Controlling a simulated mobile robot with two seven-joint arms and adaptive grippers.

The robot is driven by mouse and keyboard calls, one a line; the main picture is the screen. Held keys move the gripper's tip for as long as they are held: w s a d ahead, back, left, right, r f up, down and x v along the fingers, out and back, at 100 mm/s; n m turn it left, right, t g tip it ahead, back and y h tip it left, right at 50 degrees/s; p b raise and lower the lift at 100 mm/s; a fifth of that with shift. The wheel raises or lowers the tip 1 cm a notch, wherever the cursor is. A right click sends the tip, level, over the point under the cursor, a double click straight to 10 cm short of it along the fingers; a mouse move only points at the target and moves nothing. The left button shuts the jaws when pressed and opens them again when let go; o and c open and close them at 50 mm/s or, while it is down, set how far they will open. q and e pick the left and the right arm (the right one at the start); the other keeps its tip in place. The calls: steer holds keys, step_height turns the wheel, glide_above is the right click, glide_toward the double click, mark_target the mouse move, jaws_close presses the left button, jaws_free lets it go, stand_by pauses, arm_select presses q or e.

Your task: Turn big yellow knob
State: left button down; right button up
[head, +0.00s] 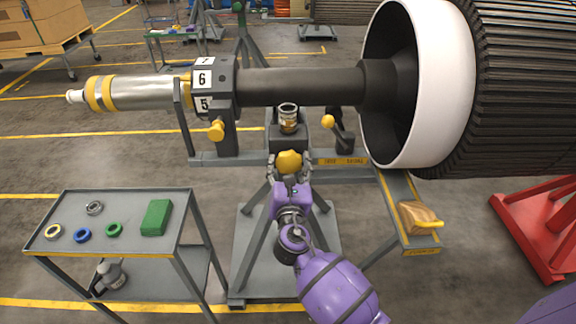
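The big yellow knob (289,161) is at the front of the grey rotor stand, near the middle of the head view. My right gripper (289,165) reaches up to it from below, with a finger on each side of the knob. I cannot tell whether the fingers press on it or stand a little apart. The knob's lower part and stem are hidden by the gripper. A smaller yellow knob (216,130) is on the clamp block at the left, and a yellow ball lever (327,120) is at the right. My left gripper is not in view.
The rotor shaft (300,87) and white-rimmed rotor (437,85) lie above and right of my gripper. A grey cart (120,190) with rings and a green block stands left. A yellow-handled wooden piece (418,217) is on the stand's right arm.

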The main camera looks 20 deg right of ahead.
steer(key=c, duration=0.6)
steer(key=shift+m, duration=0.4)
steer(key=shift+c, duration=0.2)
